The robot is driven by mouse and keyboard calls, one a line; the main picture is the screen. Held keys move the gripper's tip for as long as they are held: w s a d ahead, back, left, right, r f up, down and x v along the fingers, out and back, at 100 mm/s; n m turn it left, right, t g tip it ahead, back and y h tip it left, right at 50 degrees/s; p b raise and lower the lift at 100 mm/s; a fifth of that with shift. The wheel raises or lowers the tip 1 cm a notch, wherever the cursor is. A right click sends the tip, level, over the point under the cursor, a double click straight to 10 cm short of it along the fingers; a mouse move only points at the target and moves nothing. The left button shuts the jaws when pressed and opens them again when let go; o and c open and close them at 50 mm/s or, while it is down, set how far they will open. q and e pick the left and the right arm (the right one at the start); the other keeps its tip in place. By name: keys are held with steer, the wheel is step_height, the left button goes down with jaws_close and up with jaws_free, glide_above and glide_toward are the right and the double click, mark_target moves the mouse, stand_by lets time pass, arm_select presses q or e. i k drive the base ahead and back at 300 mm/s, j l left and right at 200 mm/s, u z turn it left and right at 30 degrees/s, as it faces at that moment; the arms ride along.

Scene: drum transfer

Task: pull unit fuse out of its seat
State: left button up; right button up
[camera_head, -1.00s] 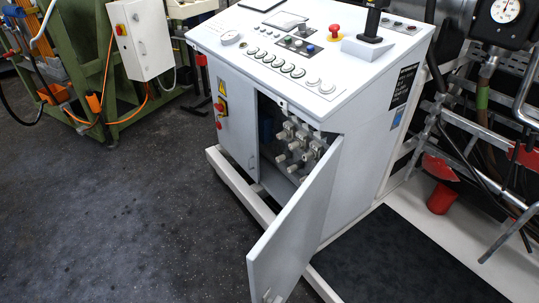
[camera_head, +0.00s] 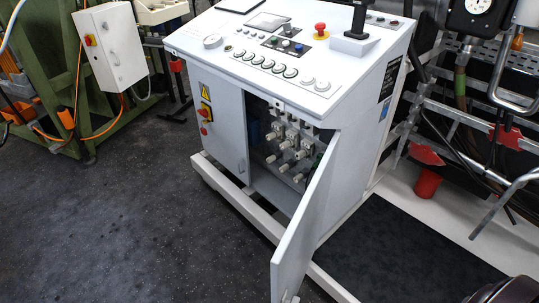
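A white control cabinet (camera_head: 352,170) stands in the middle of the view with its right-hand front door (camera_head: 303,233) swung open. Inside the opening, several light grey cylindrical fittings (camera_head: 288,168) sit in rows in the upper part. One of them may be the unit fuse, but they are too small and alike to tell which. The open door hides part of the right side of the compartment. Neither of my grippers shows in the view.
The left front door (camera_head: 222,125) is closed. A white base rail (camera_head: 238,197) runs along the floor in front. Open dark floor (camera_head: 110,220) lies at the left. A red cup (camera_head: 427,183) and pipework are at the right.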

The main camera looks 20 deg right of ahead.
mark_target(299, 155)
steer(key=i+j+u, duration=0.35)
steer(key=j, duration=0.25)
steer(key=i+j+u, duration=0.35)
steer(key=i+j, duration=0.15)
steer(key=i+z, duration=0.4)
steer(key=i+j+z, duration=0.2)
steer(key=i+z, duration=0.2)
steer(key=i, duration=0.15)
steer(key=i+l+z, duration=0.15)
steer(key=z, duration=0.35)
steer(key=i+z, duration=0.65)
steer(key=z, duration=0.3)
steer(key=i+j+z, duration=0.15)
steer(key=z, duration=0.35)
steer(key=i+j+z, duration=0.3)
steer(key=z, duration=0.15)
steer(key=i+j+z, duration=0.25)
steer(key=i+z, duration=0.2)
